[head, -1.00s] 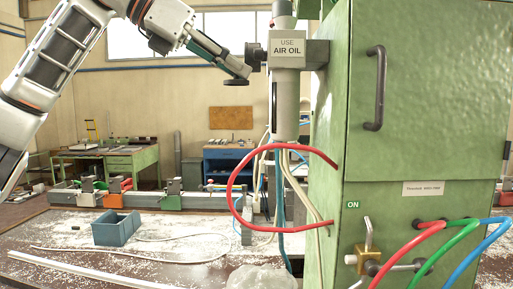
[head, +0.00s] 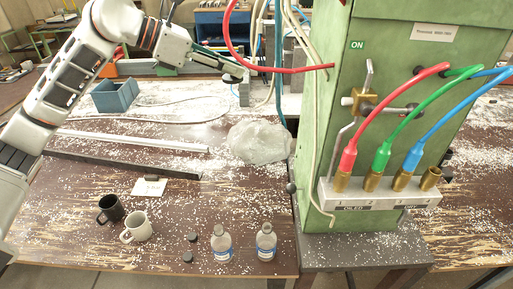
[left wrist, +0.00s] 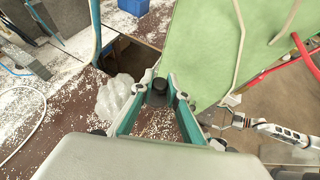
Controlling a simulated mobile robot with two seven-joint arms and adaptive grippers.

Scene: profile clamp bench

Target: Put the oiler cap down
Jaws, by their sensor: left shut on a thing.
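My left gripper (head: 236,73) is shut on the oiler cap and holds it in the air, left of the green cabinet. The cap is a small dark round piece (left wrist: 158,85) between the teal fingertips in the left wrist view. In the head view it is small and hard to make out at the fingertips. What seems to be my right arm with its gripper (left wrist: 226,116) shows at the right of the left wrist view, too small to read its fingers. It is not in the head view.
The green cabinet (head: 385,60) stands right of the gripper. A clear bag-like lump (head: 259,143) lies on the bench. Two bottles (head: 221,244) (head: 265,242), two small black caps (head: 193,237) (head: 187,257), mugs (head: 137,228) (head: 110,209) and a blue bin (head: 115,96) stand there.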

